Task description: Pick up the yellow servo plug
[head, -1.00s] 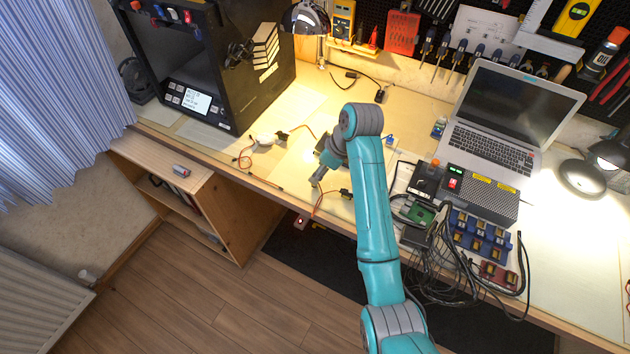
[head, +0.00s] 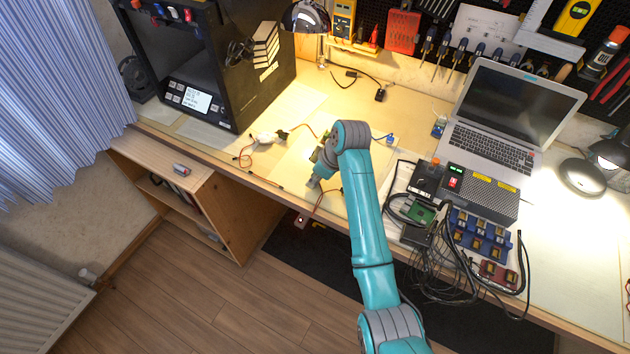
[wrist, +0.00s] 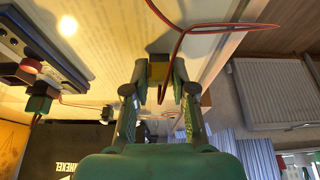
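The yellow servo plug (wrist: 158,74) is a small yellow block between the fingertips in the wrist view. Its thin red wire runs across the picture there. My gripper (wrist: 159,80) has a pad against each side of the block and appears shut on it. In the head view my gripper (head: 314,182) is low over the front part of the workbench, left of my forearm. The plug is too small and hidden to make out there.
A wire (head: 319,206) lies near the workbench's front edge. A white part with wires (head: 266,138) lies to the left, before the black printer (head: 228,95). Power supply (head: 480,190), cables and laptop (head: 495,145) crowd the right. Bench between printer and laptop is mostly clear.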

